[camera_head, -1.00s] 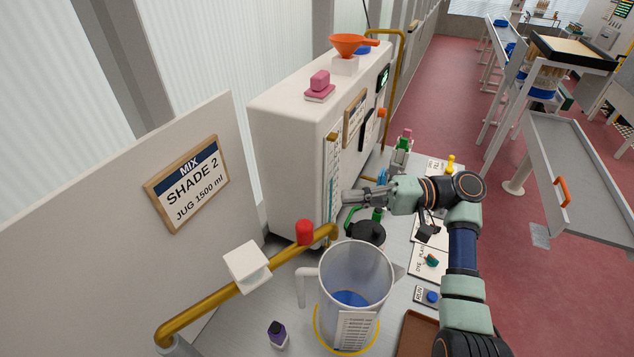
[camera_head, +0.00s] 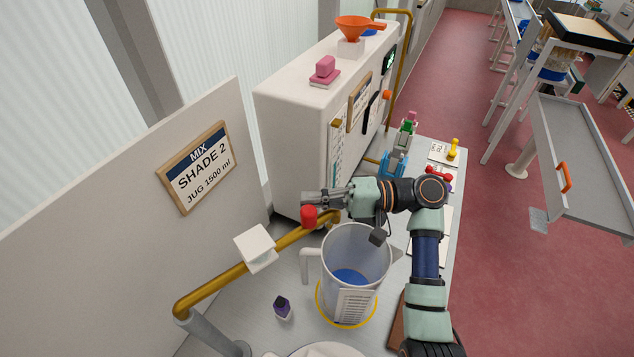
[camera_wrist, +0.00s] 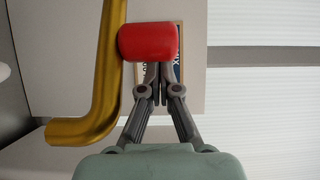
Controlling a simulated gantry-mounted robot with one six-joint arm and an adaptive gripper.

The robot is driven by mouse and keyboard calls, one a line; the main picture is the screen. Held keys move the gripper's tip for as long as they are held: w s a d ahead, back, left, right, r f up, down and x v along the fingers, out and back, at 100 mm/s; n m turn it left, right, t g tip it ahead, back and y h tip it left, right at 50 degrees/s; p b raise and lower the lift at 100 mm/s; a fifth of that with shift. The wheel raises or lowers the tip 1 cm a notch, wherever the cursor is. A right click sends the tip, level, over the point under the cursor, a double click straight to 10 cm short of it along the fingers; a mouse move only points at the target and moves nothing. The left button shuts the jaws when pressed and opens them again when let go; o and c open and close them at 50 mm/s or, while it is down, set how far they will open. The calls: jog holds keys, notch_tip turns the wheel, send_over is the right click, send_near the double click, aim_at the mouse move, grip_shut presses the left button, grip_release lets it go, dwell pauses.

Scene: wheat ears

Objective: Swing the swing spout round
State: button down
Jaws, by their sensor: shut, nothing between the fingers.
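The swing spout is a brass-coloured pipe (camera_head: 225,287) running from a grey post at lower left to its bent end by the jug. A red knob (camera_head: 309,217) sits near that end, and a white block is fixed along the pipe. My gripper (camera_head: 308,199) is shut and empty beside the knob. In the wrist view the red knob (camera_wrist: 148,42) lies right at my fingertips (camera_wrist: 152,68), partly covering them; I cannot tell whether they touch. The pipe (camera_wrist: 105,70) runs just left of the fingers. The clear jug (camera_head: 340,243) holds blue liquid below the spout's end.
A white cabinet (camera_head: 290,130) stands behind the spout. A sign panel (camera_head: 110,220) reads "SHADE 2, JUG 1500 ml". Free bench surface lies around that bottle.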

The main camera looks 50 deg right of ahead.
jog(key=shift+s+a, duration=0.15)
jog(key=shift+s, duration=0.15)
jog(key=shift+s+r+p, duration=0.25)
jog(key=shift+s+p, duration=0.25)
jog(key=shift+p, duration=0.4)
jog(key=shift+s+a+m+t+h+p, duration=0.15)
jog(key=shift+s+m+t+h+p, duration=0.15)
jog(key=shift+f, duration=0.2)
